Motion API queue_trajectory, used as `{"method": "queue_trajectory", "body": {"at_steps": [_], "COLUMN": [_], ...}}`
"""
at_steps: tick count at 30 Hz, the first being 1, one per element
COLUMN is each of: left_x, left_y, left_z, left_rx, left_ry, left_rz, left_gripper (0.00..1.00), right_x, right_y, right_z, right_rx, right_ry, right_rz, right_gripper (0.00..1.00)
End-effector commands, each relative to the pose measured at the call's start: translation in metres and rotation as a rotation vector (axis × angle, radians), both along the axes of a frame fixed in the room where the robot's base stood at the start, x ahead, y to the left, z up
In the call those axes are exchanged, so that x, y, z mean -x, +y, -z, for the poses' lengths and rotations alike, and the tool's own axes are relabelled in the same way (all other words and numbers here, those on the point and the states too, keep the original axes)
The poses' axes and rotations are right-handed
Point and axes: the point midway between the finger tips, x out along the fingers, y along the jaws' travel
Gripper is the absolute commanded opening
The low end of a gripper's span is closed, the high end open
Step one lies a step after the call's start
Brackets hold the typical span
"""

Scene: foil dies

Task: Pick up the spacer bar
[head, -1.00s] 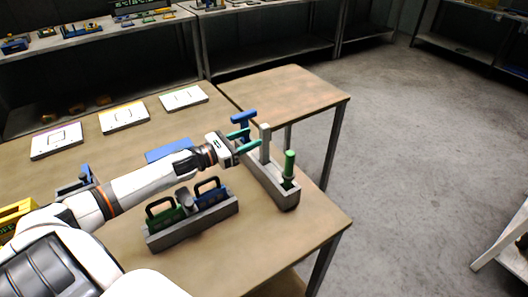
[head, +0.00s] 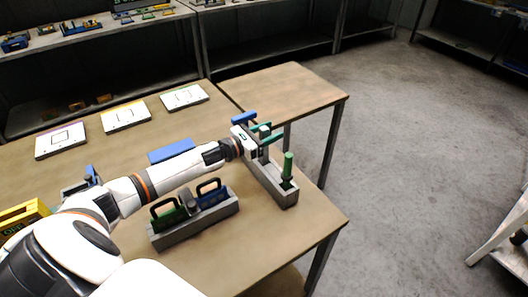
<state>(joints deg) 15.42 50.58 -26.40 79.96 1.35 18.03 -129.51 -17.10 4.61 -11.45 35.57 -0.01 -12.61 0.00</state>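The spacer bar appears to be the light grey upright bar (head: 264,129) in the middle slot of a long grey rack (head: 284,199) near the table's right side. My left gripper (head: 265,133) has reached the bar's top, with one teal finger on its far side and one on its near side. The fingers look apart; whether they touch the bar is too small to tell. The gripper hides part of the bar and rack. My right gripper is not in view.
In the same rack, a blue T-handled tool (head: 243,117) stands behind the gripper and a green-handled tool (head: 288,165) in front. A grey holder (head: 205,222) with green and blue handled pieces sits below the arm. A blue block (head: 171,151) lies behind it.

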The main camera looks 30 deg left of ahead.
Motion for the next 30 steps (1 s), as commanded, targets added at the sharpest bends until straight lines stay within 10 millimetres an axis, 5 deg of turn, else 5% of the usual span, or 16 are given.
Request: {"method": "queue_trajectory", "body": {"at_steps": [9,22,30], "left_x": [0.000,0.000,0.000], "left_y": [0.000,0.000,0.001], "left_z": [0.000,-0.005,-0.050], "left_rx": [0.000,0.001,-0.006], "left_ry": [0.000,-0.004,-0.010], "left_rz": [0.000,0.001,0.002], "left_gripper": [0.00,0.00,0.00], "right_x": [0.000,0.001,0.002], "right_y": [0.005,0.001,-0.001], "right_z": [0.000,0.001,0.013], "right_rx": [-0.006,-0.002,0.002], "right_ry": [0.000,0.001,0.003], "right_rz": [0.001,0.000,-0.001], "right_gripper": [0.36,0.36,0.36]}}
